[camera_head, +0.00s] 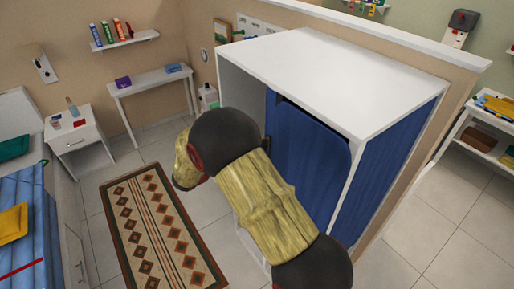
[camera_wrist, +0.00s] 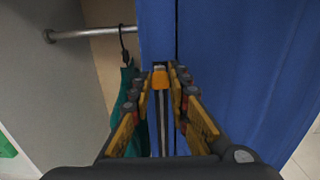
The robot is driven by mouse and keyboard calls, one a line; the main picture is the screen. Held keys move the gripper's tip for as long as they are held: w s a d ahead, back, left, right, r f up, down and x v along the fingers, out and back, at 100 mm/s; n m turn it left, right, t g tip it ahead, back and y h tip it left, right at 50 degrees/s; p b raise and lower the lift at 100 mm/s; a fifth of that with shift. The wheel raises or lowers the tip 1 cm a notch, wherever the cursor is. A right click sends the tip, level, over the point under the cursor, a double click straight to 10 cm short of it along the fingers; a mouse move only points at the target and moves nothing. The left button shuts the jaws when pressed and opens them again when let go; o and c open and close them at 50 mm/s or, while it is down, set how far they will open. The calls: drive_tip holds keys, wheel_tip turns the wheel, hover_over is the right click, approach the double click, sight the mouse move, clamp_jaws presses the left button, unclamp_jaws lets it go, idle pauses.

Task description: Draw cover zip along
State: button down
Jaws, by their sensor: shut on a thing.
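The blue cover (camera_head: 308,158) hangs inside the white open wardrobe (camera_head: 335,65), and my arm hides part of it in the head view. In the wrist view the blue cover (camera_wrist: 235,70) fills the right side, with a dark vertical seam near the middle. My gripper (camera_wrist: 160,76) is shut on a small orange zip pull (camera_wrist: 160,78) at the seam line. A pale vertical strip runs below the pull between the fingers. In the head view my gripper's fingers are hidden behind my arm.
A metal rail (camera_wrist: 90,32) carries a dark hanger with a teal garment (camera_wrist: 124,110) left of the cover. The wardrobe's grey side wall (camera_wrist: 45,95) stands further left. A patterned rug (camera_head: 160,232) lies on the tiled floor, with a white side table (camera_head: 82,140) beyond.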

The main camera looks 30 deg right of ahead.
drive_tip(key=shift+w+r, duration=0.1)
drive_tip(key=shift+r, duration=0.3)
drive_tip(key=c, duration=2)
unclamp_jaws()
drive_tip(key=o, duration=0.3)
drive_tip(key=shift+f, duration=0.1)
drive_tip(key=a, duration=1.2)
drive_tip(key=shift+s, duration=0.3)
